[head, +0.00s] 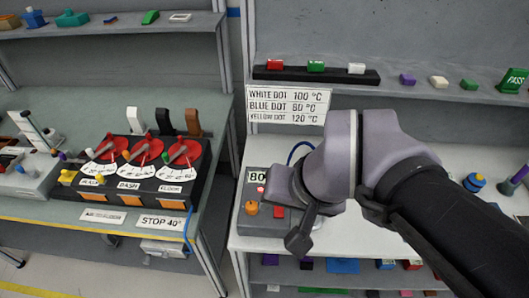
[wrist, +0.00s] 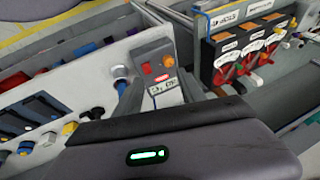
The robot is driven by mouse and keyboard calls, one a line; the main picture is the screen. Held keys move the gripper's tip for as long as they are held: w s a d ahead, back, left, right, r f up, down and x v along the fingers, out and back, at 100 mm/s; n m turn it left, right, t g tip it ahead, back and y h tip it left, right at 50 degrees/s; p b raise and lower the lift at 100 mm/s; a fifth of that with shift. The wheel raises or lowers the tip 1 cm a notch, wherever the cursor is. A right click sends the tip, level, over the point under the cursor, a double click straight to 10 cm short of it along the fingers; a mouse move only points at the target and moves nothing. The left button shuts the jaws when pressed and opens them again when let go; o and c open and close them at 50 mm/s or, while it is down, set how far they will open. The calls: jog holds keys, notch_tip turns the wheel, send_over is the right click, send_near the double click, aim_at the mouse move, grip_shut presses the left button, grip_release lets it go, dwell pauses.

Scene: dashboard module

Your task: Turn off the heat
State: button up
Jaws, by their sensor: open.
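A grey heat box (head: 257,226) stands on the right bench, with a display (head: 257,177) reading 80, partly covered by my arm. A small red and white piece (head: 261,189) lies beneath the display. The wrist view shows the same box (wrist: 151,52) with a red-orange piece (wrist: 147,69), an orange knob (wrist: 168,60) and the red and white piece (wrist: 161,78). My gripper (head: 296,212) is open beside and above the box, apparently empty; contact cannot be told.
A sign above lists white, blue and yellow dot temperatures (head: 288,103). A panel with several red dials (head: 128,175) stands on the left bench, above a STOP 40° label (head: 160,223). Coloured blocks line the shelf (head: 437,97). A blue-topped knob (head: 474,181) stands at right.

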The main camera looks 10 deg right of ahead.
jog(key=w+d+r+g+h+p, duration=0.1)
jog(key=w+d+r+g+p, duration=0.15)
jog(key=w+p, duration=0.45)
jog(key=g+p, duration=0.2)
send_near(279, 208)
jog(key=shift+n+h, duration=0.3)
jog(key=f+b, duration=0.1)
jog(key=f, duration=0.1)
jog(key=f+b, duration=0.2)
jog(key=f, duration=0.1)
jog(key=f+b, duration=0.2)
jog(key=shift+w+a+f, duration=0.1)
jog(key=shift+a+f, duration=0.15)
jog(key=shift+f, duration=0.05)
jog(key=shift+c, duration=0.5)
